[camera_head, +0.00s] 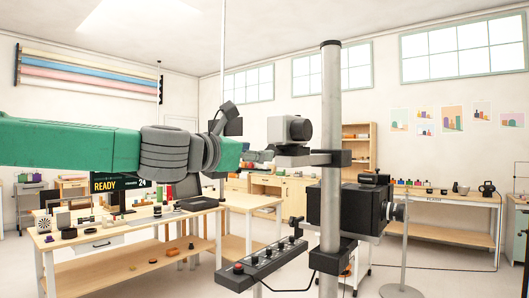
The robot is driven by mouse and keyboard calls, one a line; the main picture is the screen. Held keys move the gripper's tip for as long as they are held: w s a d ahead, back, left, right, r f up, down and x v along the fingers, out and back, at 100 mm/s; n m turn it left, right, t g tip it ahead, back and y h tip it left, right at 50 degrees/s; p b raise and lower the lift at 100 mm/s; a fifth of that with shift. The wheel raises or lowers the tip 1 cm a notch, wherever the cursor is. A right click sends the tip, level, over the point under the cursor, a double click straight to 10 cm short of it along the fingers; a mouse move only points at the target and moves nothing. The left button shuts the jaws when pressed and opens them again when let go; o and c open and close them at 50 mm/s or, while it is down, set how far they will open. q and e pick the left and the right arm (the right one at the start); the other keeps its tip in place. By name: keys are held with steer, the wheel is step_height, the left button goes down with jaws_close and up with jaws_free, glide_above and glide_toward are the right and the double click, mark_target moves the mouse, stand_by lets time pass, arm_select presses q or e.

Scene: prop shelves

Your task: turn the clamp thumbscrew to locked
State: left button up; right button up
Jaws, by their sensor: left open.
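A grey upright post (331,100) stands right of centre. A black clamp (341,158) sits around it at mid height, with a short arm reaching left under a light grey camera-like device (290,130). My left gripper (268,154), at the end of the green arm from the left, is open and close to the left end of that short arm. I cannot tell whether it touches it. The thumbscrew is too small or hidden to make out, so its setting does not show. My right gripper is not in view.
A black box-shaped camera (345,208) is beside the post, lower down. A control bar with knobs and a red button (239,268) slants below.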

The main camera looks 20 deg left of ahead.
arm_select(q)
steer(key=shift+w+d+f, duration=0.1)
steer(key=shift+w+d, duration=0.05)
steer(key=shift+w, duration=1.05)
steer(key=shift+w+d+f, duration=0.1)
steer(key=shift+w, duration=1.1)
steer(key=shift+s+d+r, duration=0.1)
steer(key=shift+d+r, duration=0.05)
steer(key=shift+d, duration=0.1)
steer(key=c, duration=0.7)
steer(key=shift+s+d+r, duration=0.1)
steer(key=shift+d, duration=0.15)
jaws_close()
steer(key=shift+r, duration=0.1)
